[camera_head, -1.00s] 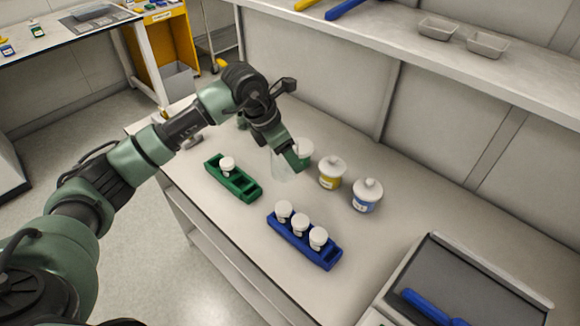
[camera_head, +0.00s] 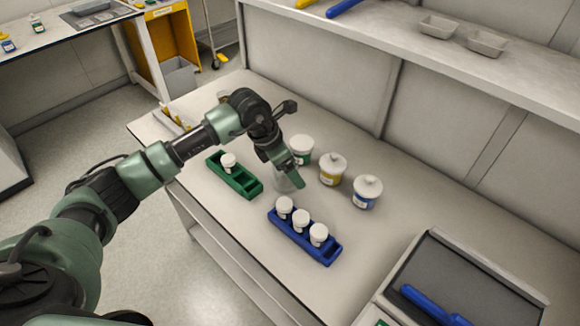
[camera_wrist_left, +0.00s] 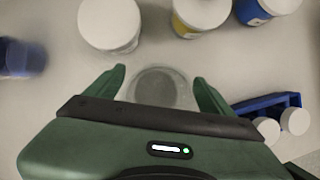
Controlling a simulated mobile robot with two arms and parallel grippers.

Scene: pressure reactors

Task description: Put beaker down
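The clear glass beaker (camera_head: 284,184) is low over the bench, between the green rack and the jars. In the left wrist view I look down on its round rim (camera_wrist_left: 162,88). My left gripper (camera_head: 293,180) has one finger on each side of the beaker, close against its wall, and appears shut on it. The two fingertips (camera_wrist_left: 160,76) also show in the wrist view. A finger hides part of the beaker in the head view, and I cannot tell whether its base touches the bench. My right gripper is not in view.
A green rack (camera_head: 246,189) with one white-capped vial stands left of the beaker. A blue rack (camera_head: 325,255) with three vials (camera_head: 301,221) is in front. Lidded jars with green (camera_head: 302,150), yellow (camera_head: 332,170) and blue (camera_head: 367,192) labels stand behind and right.

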